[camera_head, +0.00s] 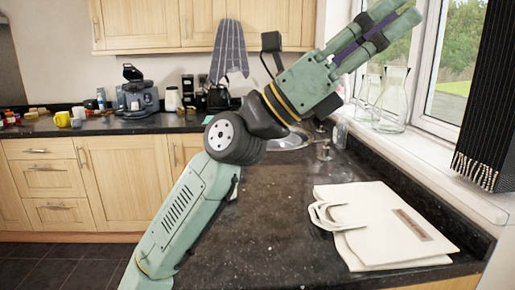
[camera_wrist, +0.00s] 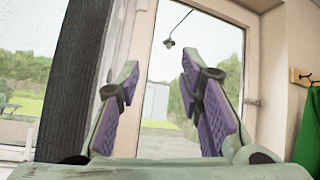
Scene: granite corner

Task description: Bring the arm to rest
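My arm rises from the bottom of the head view and bends over the dark granite counter (camera_head: 265,205). My gripper (camera_head: 396,12) is raised at the upper right, in front of the window and pointing up and to the right. In the wrist view my gripper (camera_wrist: 160,78) has its two purple-padded fingers well apart, with nothing between them.
A cream cloth bag (camera_head: 385,222) lies flat on the counter at the right. Glass jugs (camera_head: 392,105) stand on the windowsill. A dark fringed cloth (camera_head: 487,110) hangs at the right edge. A coffee machine (camera_head: 140,97) and a yellow mug (camera_head: 63,119) stand at the back left.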

